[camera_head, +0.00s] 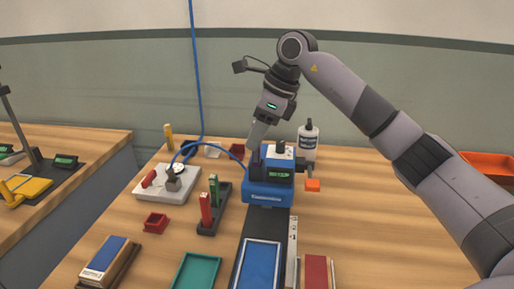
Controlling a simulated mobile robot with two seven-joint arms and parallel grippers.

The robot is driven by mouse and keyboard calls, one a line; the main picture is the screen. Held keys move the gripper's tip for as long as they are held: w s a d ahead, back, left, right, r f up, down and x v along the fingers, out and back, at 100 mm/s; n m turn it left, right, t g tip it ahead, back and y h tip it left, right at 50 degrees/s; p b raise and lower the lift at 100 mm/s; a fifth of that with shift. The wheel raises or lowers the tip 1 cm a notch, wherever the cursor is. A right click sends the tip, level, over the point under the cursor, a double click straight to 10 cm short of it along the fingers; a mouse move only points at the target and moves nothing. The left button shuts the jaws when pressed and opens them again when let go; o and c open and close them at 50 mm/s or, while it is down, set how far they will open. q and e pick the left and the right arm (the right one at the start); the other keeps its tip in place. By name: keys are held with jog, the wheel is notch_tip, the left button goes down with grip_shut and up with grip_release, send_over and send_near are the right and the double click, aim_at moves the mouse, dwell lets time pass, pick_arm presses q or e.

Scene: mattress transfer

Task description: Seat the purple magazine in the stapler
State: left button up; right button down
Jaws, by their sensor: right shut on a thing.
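The stapler (268,190) is a blue machine with a dark head and a small green display, standing mid-table at the back. My right gripper (255,146) points down at the left side of the stapler's head. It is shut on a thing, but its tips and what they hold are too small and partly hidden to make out. I cannot pick out the purple magazine anywhere. A black rack (221,214) left of the stapler holds a red magazine (206,208) and a green magazine (214,190). My left gripper is not in view.
A blue pad (258,268) lies on the dark track before the stapler. A gauge on a white plate (188,187) and a red tray (156,222) stand left. A white bottle (308,142) stands behind. The table's right side is mostly clear.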

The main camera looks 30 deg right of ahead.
jog(key=shift+f, duration=1.7)
jog(key=shift+f, duration=0.15)
jog(key=c, duration=0.8)
grip_release()
jog(key=shift+c, duration=0.2)
jog(key=v, duration=1.2)
jog(key=shift+r, duration=0.2)
